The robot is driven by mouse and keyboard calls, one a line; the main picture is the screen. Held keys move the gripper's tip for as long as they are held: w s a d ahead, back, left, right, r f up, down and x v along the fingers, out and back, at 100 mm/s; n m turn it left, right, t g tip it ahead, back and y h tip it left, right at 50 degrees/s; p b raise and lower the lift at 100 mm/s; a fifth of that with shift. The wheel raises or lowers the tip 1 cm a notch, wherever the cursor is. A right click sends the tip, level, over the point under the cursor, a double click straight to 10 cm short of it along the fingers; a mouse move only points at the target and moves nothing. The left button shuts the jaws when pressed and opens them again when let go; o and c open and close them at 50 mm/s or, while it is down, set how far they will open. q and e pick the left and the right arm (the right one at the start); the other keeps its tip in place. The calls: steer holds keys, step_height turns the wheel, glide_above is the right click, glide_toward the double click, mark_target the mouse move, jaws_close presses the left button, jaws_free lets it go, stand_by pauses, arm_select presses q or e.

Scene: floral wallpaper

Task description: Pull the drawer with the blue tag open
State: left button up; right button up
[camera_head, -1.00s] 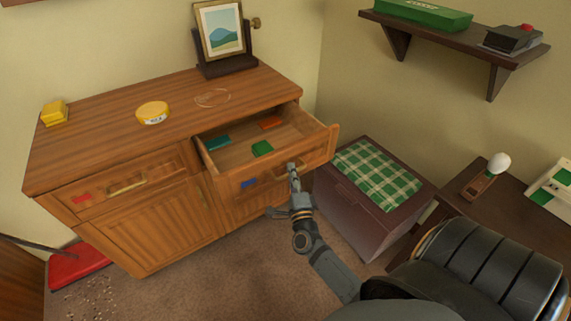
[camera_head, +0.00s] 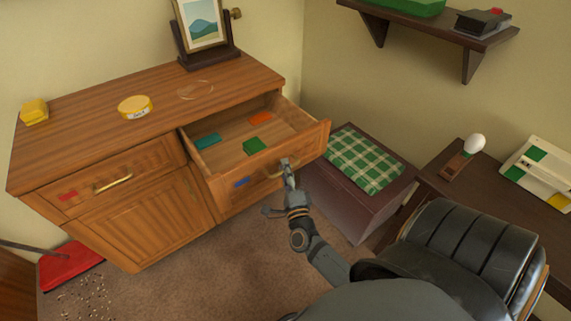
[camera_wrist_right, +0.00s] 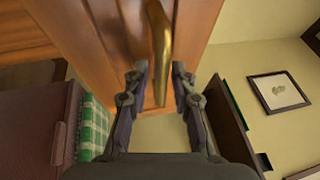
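The drawer with the blue tag (camera_head: 241,183) is the upper right one of the wooden cabinet, and it stands well open. Its front (camera_head: 310,153) carries a brass handle (camera_head: 263,175), partly hidden by my right gripper (camera_head: 279,190). In the right wrist view, the brass handle (camera_wrist_right: 161,45) runs down between the two fingers of my right gripper (camera_wrist_right: 160,92). The fingers are apart, with visible gaps beside the handle; contact is unclear. Teal (camera_head: 208,141), orange (camera_head: 260,118) and green (camera_head: 254,145) blocks lie inside the drawer. My left gripper is out of view.
A closed drawer with a red tag (camera_head: 68,195) is at the left. A dark chest with a green checked cloth (camera_head: 364,160) stands close right of the open drawer. A picture frame (camera_head: 201,24) and yellow tin (camera_head: 135,106) are on top.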

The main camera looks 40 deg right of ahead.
steer(key=shift+o, duration=0.2)
steer(key=v, duration=1.2)
steer(key=shift+f, duration=0.1)
